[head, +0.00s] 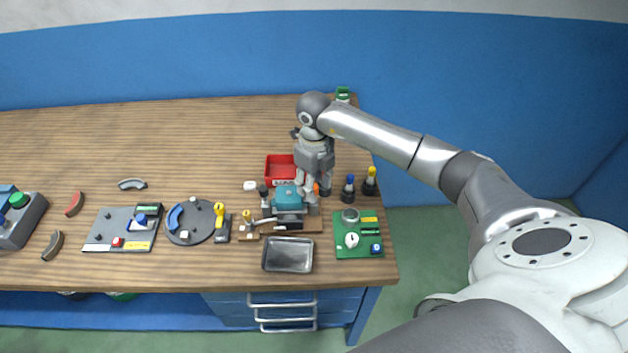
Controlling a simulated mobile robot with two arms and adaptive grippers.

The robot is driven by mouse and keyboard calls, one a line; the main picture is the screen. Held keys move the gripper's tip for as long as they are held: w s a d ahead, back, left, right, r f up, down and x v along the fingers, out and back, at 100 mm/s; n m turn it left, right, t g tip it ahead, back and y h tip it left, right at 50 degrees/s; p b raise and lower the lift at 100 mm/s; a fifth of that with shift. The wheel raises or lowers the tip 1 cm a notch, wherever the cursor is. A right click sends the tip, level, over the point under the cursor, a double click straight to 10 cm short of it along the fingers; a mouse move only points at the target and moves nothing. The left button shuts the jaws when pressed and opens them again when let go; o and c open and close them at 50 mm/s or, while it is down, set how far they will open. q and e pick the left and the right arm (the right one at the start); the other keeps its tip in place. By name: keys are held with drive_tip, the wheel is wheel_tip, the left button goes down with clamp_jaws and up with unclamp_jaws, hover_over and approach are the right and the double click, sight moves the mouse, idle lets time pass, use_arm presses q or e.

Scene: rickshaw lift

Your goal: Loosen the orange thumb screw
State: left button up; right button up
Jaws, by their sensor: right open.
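The orange thumb screw (316,188) shows as a small orange spot at the right side of a teal device (287,197), which stands on a brown wooden base (313,225). My right gripper (308,205) points down at the device's right side, close by the orange screw. It is open, with its fingers beside the device; whether they touch the screw is too small to tell. The gripper covers part of the device and part of the screw. My left gripper is not in view.
A red bin (279,167) stands behind the device, and a metal tray (288,255) lies in front. Dark bottles (348,190) and a green board (359,234) are at the right. A round dark plate (190,221) and a grey board (122,229) lie left.

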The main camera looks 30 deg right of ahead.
drive_tip(key=shift+f, duration=0.2)
drive_tip(key=shift+c, duration=0.3)
clamp_jaws()
